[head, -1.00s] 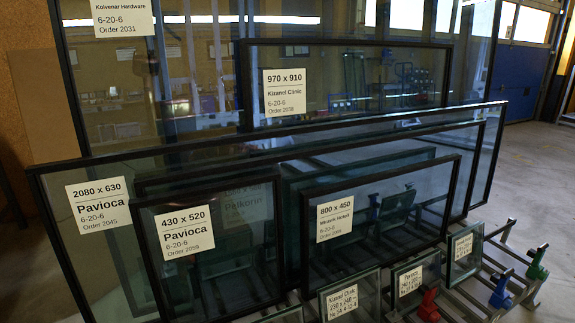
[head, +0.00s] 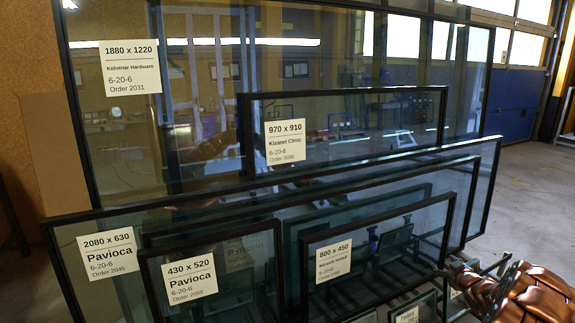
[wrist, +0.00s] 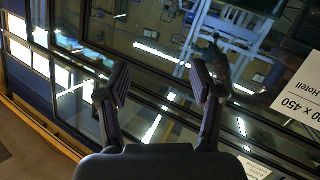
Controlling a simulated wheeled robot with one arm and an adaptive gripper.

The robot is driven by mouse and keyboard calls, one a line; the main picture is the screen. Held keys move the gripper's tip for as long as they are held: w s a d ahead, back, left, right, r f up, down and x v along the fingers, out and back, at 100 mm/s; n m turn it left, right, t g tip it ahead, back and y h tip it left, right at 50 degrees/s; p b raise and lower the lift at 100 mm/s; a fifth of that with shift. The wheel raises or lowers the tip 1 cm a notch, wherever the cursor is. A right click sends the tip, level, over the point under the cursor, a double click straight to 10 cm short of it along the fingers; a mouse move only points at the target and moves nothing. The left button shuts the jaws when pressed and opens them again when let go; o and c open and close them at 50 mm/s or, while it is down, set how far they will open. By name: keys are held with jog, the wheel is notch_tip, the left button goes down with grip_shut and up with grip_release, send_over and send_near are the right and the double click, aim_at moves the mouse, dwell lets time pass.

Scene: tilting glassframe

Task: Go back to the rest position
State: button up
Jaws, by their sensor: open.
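My gripper (wrist: 160,84) is open and empty in the wrist view, its two dark fingers spread apart in front of dark glass panes. In the head view my copper-coloured arm reaches in from the lower right, with its end near the right edge of the 800 x 450 pane (head: 372,258). I cannot tell the gap between gripper and glass. That pane's label shows at the right of the wrist view (wrist: 293,103). No marker of a rest position shows.
Several black-framed glass panes lean in layers: the 430 x 520 pane (head: 235,262), the wide 2080 x 630 pane (head: 92,297), the 970 x 910 pane (head: 385,120) and the large 1880 x 1220 pane (head: 130,150). Small panes (head: 415,308) stand low in front. Open floor (head: 530,190) lies at right.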

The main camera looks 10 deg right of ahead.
jog(key=a+r+m+g+p, duration=0.1)
jog(key=a+r+g+p, duration=0.35)
jog(key=a+r, duration=0.85)
jog(key=s+a+r+m+g+p, duration=0.1)
jog(key=s+a+r+g+p, duration=0.1)
jog(key=s+a+r+p, duration=0.7)
jog(key=s+a+r+g+y+p, duration=0.1)
jog(key=s+a+r+g+p, duration=0.2)
jog(key=s, duration=1)
jog(key=s+a+r+g+p, duration=0.3)
jog(key=s+a+r, duration=0.5)
jog(key=s+a, duration=0.6)
jog(key=s+a+r+g+y+p, duration=0.1)
jog(key=s+a+r+g+p, duration=0.2)
jog(key=s, duration=1.1)
jog(key=a+r, duration=0.2)
jog(key=a, duration=0.3)
jog(key=shift+s+a+r+g+y+p, duration=0.2)
jog(key=shift+r+g+y+p, duration=0.1)
jog(key=shift+r+g+p, duration=0.1)
